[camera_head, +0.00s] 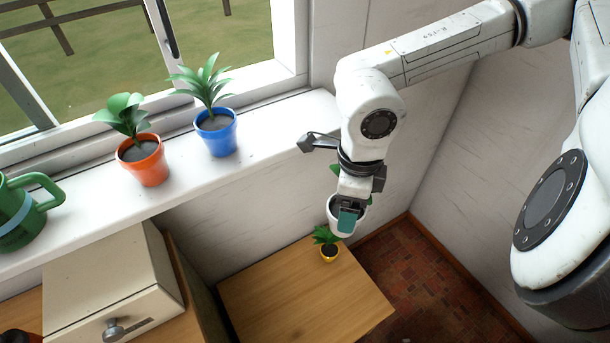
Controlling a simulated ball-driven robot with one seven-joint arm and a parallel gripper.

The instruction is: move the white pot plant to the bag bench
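The white pot plant (333,215) is held at my gripper (348,215), to the right of the window sill. One teal-tipped finger lies across the pot's front; the other finger is hidden. Some green leaves show behind the wrist, and most of the plant is covered. The pot looks upright and appears above the far right part of a low wooden top (275,290), which may be the bag bench. No bag shows on it. Whether the pot's base is clear of the top or the wall behind cannot be told.
An orange pot plant (143,162), a blue pot plant (216,135) and a green watering can (22,215) stand on the sill (285,125). A cream box (115,285) is lower left.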

